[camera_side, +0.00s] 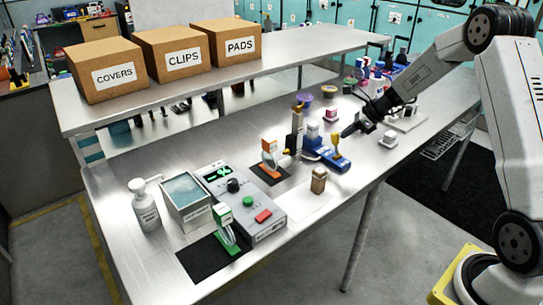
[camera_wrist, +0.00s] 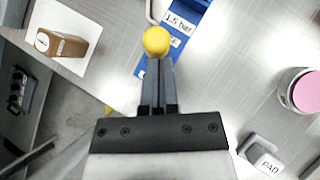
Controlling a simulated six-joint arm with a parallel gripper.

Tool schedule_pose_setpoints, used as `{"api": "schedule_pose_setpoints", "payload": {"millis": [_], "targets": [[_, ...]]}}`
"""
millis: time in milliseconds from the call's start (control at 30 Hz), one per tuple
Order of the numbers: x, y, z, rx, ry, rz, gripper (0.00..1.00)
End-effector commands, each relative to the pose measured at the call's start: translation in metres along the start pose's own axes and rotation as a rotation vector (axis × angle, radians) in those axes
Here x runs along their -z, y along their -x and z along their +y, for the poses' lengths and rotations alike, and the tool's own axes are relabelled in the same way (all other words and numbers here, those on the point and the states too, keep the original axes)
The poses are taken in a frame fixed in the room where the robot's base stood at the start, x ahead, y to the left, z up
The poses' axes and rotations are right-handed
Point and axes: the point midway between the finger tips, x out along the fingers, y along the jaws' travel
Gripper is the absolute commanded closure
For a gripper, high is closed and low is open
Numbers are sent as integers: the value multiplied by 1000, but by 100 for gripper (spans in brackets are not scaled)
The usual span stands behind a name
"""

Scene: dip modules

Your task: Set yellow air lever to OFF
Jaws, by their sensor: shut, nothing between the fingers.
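The yellow air lever shows in the side view as a yellow handle (camera_side: 337,139) standing up from a blue base (camera_side: 335,160). In the wrist view its round yellow knob (camera_wrist: 156,40) lies just beyond my fingertips, over a blue base (camera_wrist: 183,25) with a "1.5 bar" label. My gripper (camera_wrist: 158,65) is shut and empty. Its tips are at the knob, touching or very nearly so; I cannot tell which. In the side view my gripper (camera_side: 345,132) comes from the right, beside the lever's top. The OFF marking cannot be read.
A brown bottle-like block (camera_side: 319,180) stands on a white sheet in front of the blue base. A pink-topped jar (camera_wrist: 305,92) and a PAD block (camera_wrist: 262,158) are on the right in the wrist view. A grey control box (camera_side: 240,200) stands to the left on the bench.

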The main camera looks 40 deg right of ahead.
Motion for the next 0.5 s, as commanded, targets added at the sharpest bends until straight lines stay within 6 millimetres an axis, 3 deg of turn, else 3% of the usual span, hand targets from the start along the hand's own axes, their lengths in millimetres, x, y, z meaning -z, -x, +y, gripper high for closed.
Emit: {"api": "schedule_pose_setpoints", "payload": {"millis": [500], "targets": [[-9, 10, 1, 0, 0, -1, 100]]}}
